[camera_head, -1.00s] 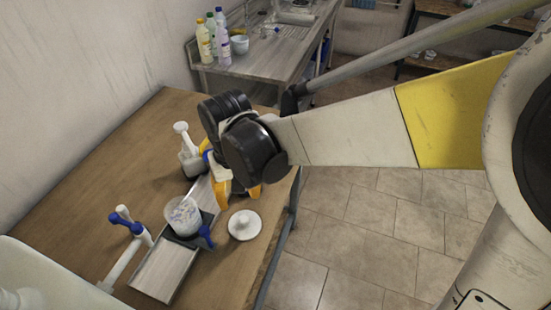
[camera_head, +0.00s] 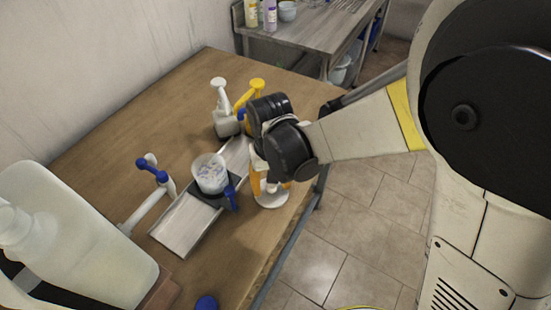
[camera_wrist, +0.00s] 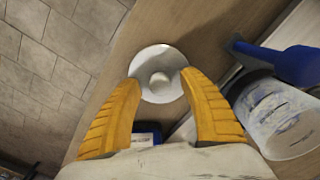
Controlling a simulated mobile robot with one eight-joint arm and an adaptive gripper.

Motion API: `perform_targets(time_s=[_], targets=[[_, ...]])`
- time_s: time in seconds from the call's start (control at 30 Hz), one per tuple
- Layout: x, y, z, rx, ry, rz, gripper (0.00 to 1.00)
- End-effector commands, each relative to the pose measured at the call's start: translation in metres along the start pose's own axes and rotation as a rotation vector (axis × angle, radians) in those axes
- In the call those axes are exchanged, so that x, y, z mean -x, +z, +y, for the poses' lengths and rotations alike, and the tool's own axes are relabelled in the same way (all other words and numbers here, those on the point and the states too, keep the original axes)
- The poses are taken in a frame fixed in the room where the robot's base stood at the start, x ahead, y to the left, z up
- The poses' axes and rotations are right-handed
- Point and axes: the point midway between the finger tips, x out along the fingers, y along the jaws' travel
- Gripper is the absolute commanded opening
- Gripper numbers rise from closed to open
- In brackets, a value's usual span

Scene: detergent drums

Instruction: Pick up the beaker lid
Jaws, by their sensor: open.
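The beaker lid (camera_wrist: 160,62) is a white disc with a round knob, lying on the wooden table near its edge in the wrist view. In the head view the lid (camera_head: 271,199) is partly hidden behind my gripper. My gripper (camera_wrist: 158,88) has two yellow fingers, spread open and empty. Their tips are at the near side of the lid, one to each side of the knob. In the head view my gripper (camera_head: 257,186) hangs over the lid. I cannot tell whether the fingers touch it.
A clear beaker with whitish contents (camera_head: 211,174) stands on a grey tray (camera_head: 183,226), with a blue handle (camera_head: 231,197) beside it. White and yellow bottles stand farther back. A large pale jug (camera_head: 75,240) is at the front left. The table edge drops to the tiled floor.

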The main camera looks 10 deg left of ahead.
Motion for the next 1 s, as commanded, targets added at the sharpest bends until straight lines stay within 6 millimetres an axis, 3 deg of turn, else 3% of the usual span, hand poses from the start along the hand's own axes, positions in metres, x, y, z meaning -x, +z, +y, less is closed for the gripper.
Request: perform_targets(time_s=[0.2,0.33,0.37,0.77,1.0], targets=[[-0.001,0.0,0.0,0.0,0.0,0.0,0.48],[0.0,0.0,0.0,0.0,0.0,0.0,0.08],[0.0,0.0,0.0,0.0,0.0,0.0,0.07],[0.001,0.0,0.0,0.0,0.0,0.0,0.06],[0.025,0.0,0.0,0.0,0.0,0.0,0.06]])
